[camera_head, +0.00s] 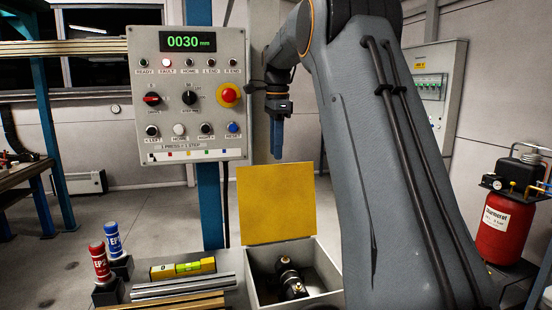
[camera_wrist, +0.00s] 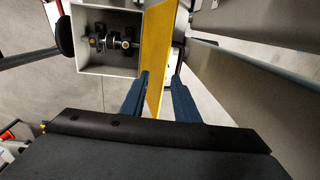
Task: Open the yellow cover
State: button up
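The yellow cover (camera_head: 276,203) stands up, open, at the back edge of a light grey box (camera_head: 262,298). The box's inside is exposed, with a dark fitting with brass-coloured ends (camera_head: 290,280) in it. My gripper (camera_head: 277,158) points down, its blue fingertips near the cover's top edge. In the wrist view the cover (camera_wrist: 155,50) shows edge-on between the two spread fingers of my gripper (camera_wrist: 158,80). A gap shows beside it, at least on the right; whether the left finger touches it I cannot tell.
A control panel (camera_head: 150,105) with a lit display reading 0030 stands left of my gripper. A yellow level (camera_head: 183,268), metal bars (camera_head: 180,287) and red (camera_head: 100,262) and blue (camera_head: 114,240) bottles lie or stand left of the box. A red tank (camera_head: 503,228) stands far right.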

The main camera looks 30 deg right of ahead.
jog(key=c, duration=0.5)
jog(key=shift+w+d+r+n, duration=0.2)
jog(key=shift+n, duration=0.3)
grip_shut()
jog(key=w+d+r+n+p, duration=0.1)
jog(key=w+d+r+n, duration=0.35)
jog(key=n, duration=1.25)
jog(key=f+p, duration=0.1)
jog(key=f, duration=0.2)
jog(key=s+f+p, duration=0.1)
jog(key=f+p, duration=0.1)
jog(key=s+f+p, duration=0.1)
jog(key=f+p, duration=0.1)
jog(key=f, duration=0.1)
jog(key=shift+d+f, duration=0.25)
jog(key=shift+f, duration=0.05)
jog(key=shift+s+p, duration=0.5)
jog(key=shift+s, duration=0.05)
